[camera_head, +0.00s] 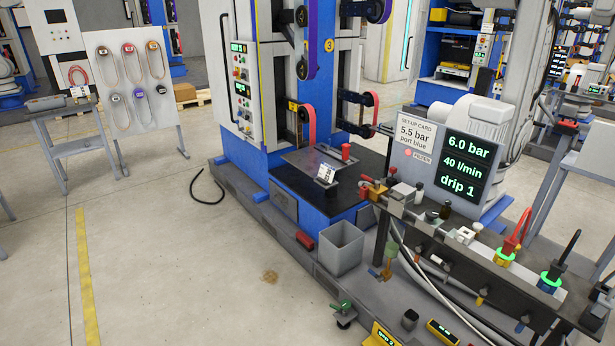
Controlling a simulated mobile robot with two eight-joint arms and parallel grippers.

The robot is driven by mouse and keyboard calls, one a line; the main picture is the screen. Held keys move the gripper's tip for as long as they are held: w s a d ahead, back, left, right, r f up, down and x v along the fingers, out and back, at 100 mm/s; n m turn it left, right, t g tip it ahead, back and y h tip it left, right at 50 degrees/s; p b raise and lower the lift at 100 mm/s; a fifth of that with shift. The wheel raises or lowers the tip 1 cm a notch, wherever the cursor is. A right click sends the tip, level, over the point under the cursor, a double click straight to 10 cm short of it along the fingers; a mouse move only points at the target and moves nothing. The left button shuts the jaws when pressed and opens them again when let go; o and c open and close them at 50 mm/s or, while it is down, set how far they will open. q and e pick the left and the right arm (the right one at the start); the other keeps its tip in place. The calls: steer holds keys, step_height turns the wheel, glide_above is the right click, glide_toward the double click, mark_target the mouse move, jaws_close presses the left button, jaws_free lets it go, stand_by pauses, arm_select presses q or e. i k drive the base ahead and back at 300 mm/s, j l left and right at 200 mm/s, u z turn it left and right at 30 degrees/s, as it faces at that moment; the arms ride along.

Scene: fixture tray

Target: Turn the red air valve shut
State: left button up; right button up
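A small valve-like fitting with red and brass-yellow parts (373,189) sits at the left end of the dark manifold bench. It looks like the red air valve, but it is too small to tell how its handle is turned. The display (468,164) above the bench reads 6.0 bar, 40 l/min and drip 1. The set-up card (412,135) beside it reads 5.5 bar, port blue. Neither of my grippers shows in the head view.
A red-handled plug (517,232) and a black-handled one (565,249) stand at the bench's right. A grey open bin (341,248) and a red block (305,240) are left of the bench. A black hose (208,190) lies on the floor. Open floor is at left.

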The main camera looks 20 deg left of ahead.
mark_target(377, 183)
steer(key=u, duration=0.2)
steer(key=i+j, duration=0.2)
steer(key=i, duration=0.4)
steer(key=i+j+u, duration=0.15)
steer(key=i, duration=0.4)
steer(key=i+j, duration=0.25)
steer(key=i, duration=0.35)
steer(key=i+j+u, duration=0.1)
steer(key=i, duration=0.5)
